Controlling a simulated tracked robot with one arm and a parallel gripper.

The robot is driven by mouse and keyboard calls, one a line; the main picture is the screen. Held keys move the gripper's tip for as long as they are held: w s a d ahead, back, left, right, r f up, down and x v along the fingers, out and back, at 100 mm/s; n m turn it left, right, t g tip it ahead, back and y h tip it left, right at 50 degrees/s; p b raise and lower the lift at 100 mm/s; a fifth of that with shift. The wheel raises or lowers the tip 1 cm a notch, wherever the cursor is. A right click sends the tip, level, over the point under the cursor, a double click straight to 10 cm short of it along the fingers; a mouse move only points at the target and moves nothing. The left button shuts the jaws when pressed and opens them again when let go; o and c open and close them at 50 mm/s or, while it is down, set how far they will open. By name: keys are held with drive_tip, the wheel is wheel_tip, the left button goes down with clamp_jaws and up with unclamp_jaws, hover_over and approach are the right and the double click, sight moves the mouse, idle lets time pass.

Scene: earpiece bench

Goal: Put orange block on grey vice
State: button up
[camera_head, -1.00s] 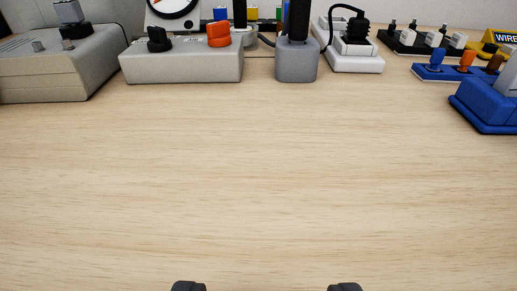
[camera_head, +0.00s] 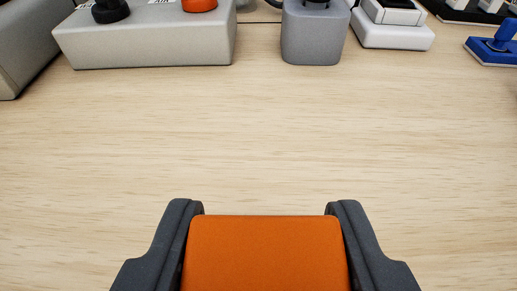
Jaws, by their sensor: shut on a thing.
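The orange block (camera_head: 266,255) is at the bottom centre of the view, between the two dark fingers of my gripper (camera_head: 266,215). My gripper is shut on it, with a finger against its left and right sides. The block's lower part is cut off by the frame edge, and I cannot tell whether it touches the bench. I cannot make out a grey vice for certain. A grey block-like base (camera_head: 314,35) stands at the back, right of centre, its top cut off by the frame.
The wooden bench top (camera_head: 270,130) is clear between my gripper and the back row. A grey control box (camera_head: 150,45) with a black knob and an orange knob stands at back left. A white socket unit (camera_head: 392,33) and a blue item (camera_head: 495,48) are at back right.

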sight(260, 259)
drive_tip(key=shift+w+f, duration=0.1)
drive_tip(key=shift+w, duration=1.5)
drive_tip(key=shift+f+b, duration=0.45)
drive_tip(key=shift+f, duration=1.25)
drive_tip(key=shift+f, duration=0.1)
drive_tip(key=o, duration=1)
drive_tip(key=shift+s, duration=0.25)
drive_tip(key=p+v, duration=0.1)
drive_tip(key=v, duration=1)
drive_tip(key=shift+s+r, duration=0.25)
drive_tip(key=shift+s, duration=0.05)
